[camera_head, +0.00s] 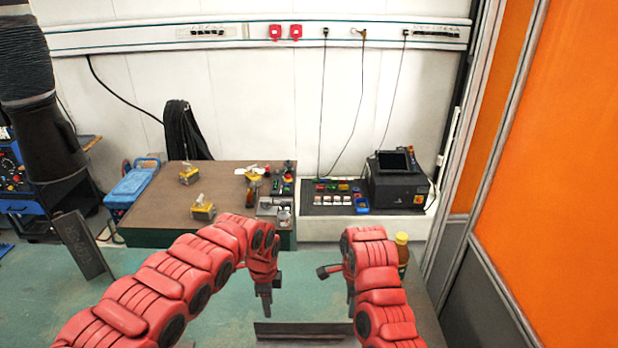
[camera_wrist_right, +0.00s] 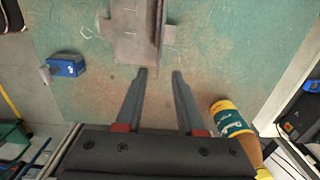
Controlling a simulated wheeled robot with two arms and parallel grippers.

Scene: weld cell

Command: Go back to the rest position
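My left gripper (camera_head: 265,302) points down over the green table in the head view, left of the middle. Its fingers are seen edge-on, so I cannot tell how far apart they are. My right gripper (camera_head: 350,303) also points down, a little to its right. In the right wrist view its two fingers (camera_wrist_right: 160,73) are spread apart with nothing between them. A rusty metal part (camera_wrist_right: 132,32) with an upright plate lies beyond the fingertips. A dark metal piece (camera_head: 303,331) shows at the bottom of the head view.
A yellow-capped bottle (camera_head: 402,247) stands close beside my right arm; it also shows in the right wrist view (camera_wrist_right: 232,118). A brown-topped bench (camera_head: 150,213) with clamps stands behind. A dark plate (camera_head: 80,245) leans at left. An orange panel (camera_head: 555,150) bounds the right.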

